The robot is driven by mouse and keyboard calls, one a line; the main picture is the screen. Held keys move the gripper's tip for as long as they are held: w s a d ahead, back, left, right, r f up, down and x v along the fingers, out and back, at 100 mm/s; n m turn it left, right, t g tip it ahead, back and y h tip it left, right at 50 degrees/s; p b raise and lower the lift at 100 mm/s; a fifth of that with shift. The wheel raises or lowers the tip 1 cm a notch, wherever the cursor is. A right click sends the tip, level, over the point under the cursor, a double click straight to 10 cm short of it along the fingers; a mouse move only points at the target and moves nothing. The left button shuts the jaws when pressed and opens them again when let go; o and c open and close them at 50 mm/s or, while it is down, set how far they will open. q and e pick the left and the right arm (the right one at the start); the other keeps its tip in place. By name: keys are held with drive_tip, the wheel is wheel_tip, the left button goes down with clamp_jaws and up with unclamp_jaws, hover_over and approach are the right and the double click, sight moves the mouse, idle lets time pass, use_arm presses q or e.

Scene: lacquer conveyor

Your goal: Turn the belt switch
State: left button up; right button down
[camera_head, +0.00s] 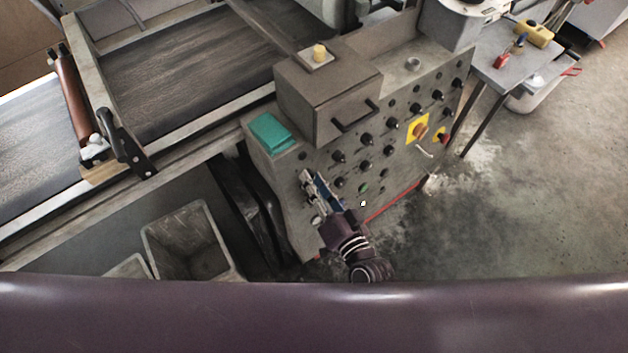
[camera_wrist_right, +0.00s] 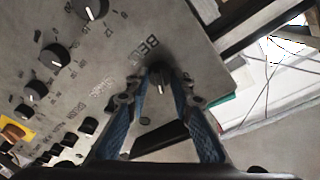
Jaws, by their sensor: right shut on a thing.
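The belt switch (camera_wrist_right: 160,78) is a dark round knob with a white pointer line, next to the printed word BELT on the grey control panel (camera_head: 325,150). In the right wrist view it sits between the blue-padded fingertips of my right gripper (camera_wrist_right: 162,85), which is shut on it. In the head view my right gripper (camera_head: 313,185) is at the lower left of the panel, and its fingers hide the switch there. My left gripper is not in view.
Several other black knobs (camera_head: 366,139) and a yellow-backed switch (camera_head: 418,131) sit on the panel. A box with a handle (camera_head: 330,85) and a teal block (camera_head: 271,132) are on top. The conveyor belt (camera_head: 180,60) runs left; grey bins (camera_head: 185,245) stand below.

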drive_tip(key=c, duration=1.7)
unclamp_jaws()
drive_tip(key=v, duration=1.2)
drive_tip(key=shift+r, duration=0.1)
drive_tip(key=s+d+f+n+g+h, duration=0.15)
drive_tip(key=d+f, duration=0.25)
drive_tip(key=f, duration=0.6)
drive_tip(key=s+d+f+n+g+h, duration=0.1)
drive_tip(key=s+d+f+g+h, duration=0.15)
drive_tip(key=f, duration=0.75)
drive_tip(key=s+d+f+n+g+h, duration=0.1)
drive_tip(key=s+d+f+n+g, duration=0.3)
drive_tip(key=f, duration=0.6)
drive_tip(key=s+d+f+g+h, duration=0.1)
drive_tip(key=s+d+f+g, duration=0.1)
drive_tip(key=s+f, duration=0.2)
drive_tip(key=s+d+f+g+h, duration=0.1)
drive_tip(key=s+d+f+g, duration=0.1)
drive_tip(key=s, duration=0.7)
drive_tip(key=s+d+f+m+g, duration=0.1)
drive_tip(key=s+d+f+g, duration=0.1)
drive_tip(key=s+f, duration=0.5)
drive_tip(key=shift+s+d+h, duration=0.15)
drive_tip(key=shift+d+h, duration=0.25)
drive_tip(key=shift+d, duration=0.35)
